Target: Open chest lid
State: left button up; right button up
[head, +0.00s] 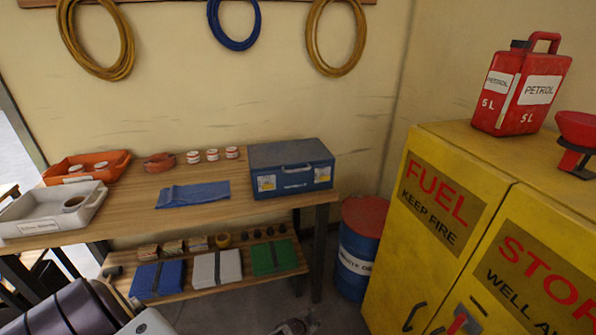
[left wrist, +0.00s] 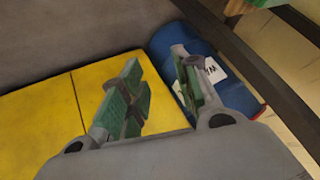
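The chest (head: 290,167) is a blue box with a grey handle on its front and yellow labels at its front corners. It stands at the right end of the wooden workbench (head: 140,194) in the head view, and its lid looks shut. My left gripper (left wrist: 158,78) shows in the left wrist view with its green-padded fingers apart and nothing between them. It is away from the chest, which is not in that view. A small grey part (head: 296,326) at the head view's bottom edge is cut off and hard to identify. My right gripper is not in view.
A blue cloth (head: 193,194) lies left of the chest, with several small tins behind. A blue drum (head: 361,250) stands right of the bench; it also shows in the left wrist view (left wrist: 200,60). A yellow cabinet (head: 400,240) fills the right side. The lower shelf holds boxes.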

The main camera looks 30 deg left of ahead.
pick_arm(q)
jog(key=w+r+m+t+y, duration=0.2)
jog(key=w+r, duration=0.6)
jog(key=r, duration=0.5)
jog(key=w+r+m+t+y, duration=0.1)
jog(key=w+r+m+t, duration=0.15)
jog(key=w+r, duration=0.8)
jog(key=s+a+r+y, duration=0.2)
jog(key=a+r+y, duration=0.1)
jog(key=r, duration=0.6)
jog(key=s+a+r+n+y, duration=0.1)
jog(key=s+a+r+y, duration=0.2)
jog(key=r, duration=0.7)
jog(key=s+a+r+y, duration=0.3)
jog(key=r+y, duration=0.3)
jog(key=r, duration=0.3)
jog(key=shift+a+r+n, duration=0.35)
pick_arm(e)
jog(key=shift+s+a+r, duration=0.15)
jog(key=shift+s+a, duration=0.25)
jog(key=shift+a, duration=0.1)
pick_arm(q)
jog(key=shift+t, duration=0.25)
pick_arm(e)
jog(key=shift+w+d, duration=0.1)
